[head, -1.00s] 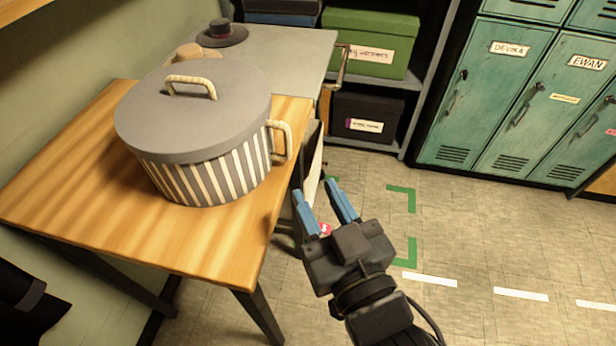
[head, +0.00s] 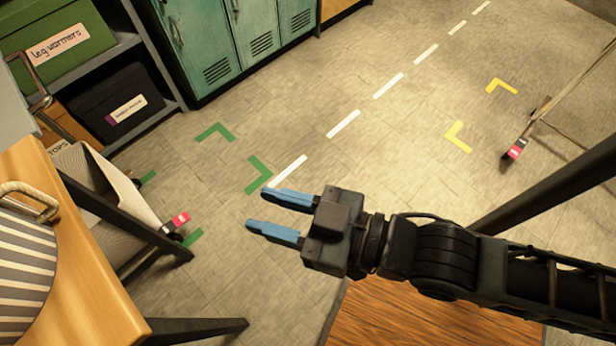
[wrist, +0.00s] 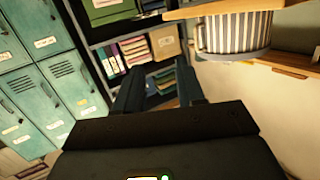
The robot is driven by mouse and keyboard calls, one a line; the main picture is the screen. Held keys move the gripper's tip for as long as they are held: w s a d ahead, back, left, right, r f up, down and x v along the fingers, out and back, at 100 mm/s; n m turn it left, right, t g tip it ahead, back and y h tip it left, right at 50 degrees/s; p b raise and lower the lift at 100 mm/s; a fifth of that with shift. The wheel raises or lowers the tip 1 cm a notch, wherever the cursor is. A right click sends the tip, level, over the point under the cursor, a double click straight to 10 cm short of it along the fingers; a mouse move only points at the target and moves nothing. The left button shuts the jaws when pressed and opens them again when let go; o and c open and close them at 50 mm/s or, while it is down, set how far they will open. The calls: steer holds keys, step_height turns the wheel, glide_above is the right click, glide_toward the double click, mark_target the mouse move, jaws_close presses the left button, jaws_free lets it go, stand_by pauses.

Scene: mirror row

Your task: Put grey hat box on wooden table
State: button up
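The grey hat box (head: 26,262) has cream vertical stripes and a cream rope handle. It stands on the wooden table (head: 92,250), cut off by the left edge of the head view. It also shows in the wrist view (wrist: 235,34) at upper right, on the wooden table edge. My gripper (head: 270,215) is out over the floor, to the right of the table and well apart from the box. Its two blue fingers are spread with nothing between them.
A shelf with a green box (head: 55,40) and a dark box (head: 112,110) stands at upper left, beside teal lockers (head: 235,35). A cream fabric bin (head: 105,190) is beside the table. Open floor with green, white and yellow tape lies ahead.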

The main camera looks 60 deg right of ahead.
steer(key=s+d+r, duration=0.1)
steer(key=s+d, duration=0.2)
steer(key=s, duration=0.2)
steer(key=s+d+r+g+h, duration=0.1)
steer(key=s+d, duration=0.2)
steer(key=s, duration=0.3)
steer(key=shift+s+d+m+h, duration=0.3)
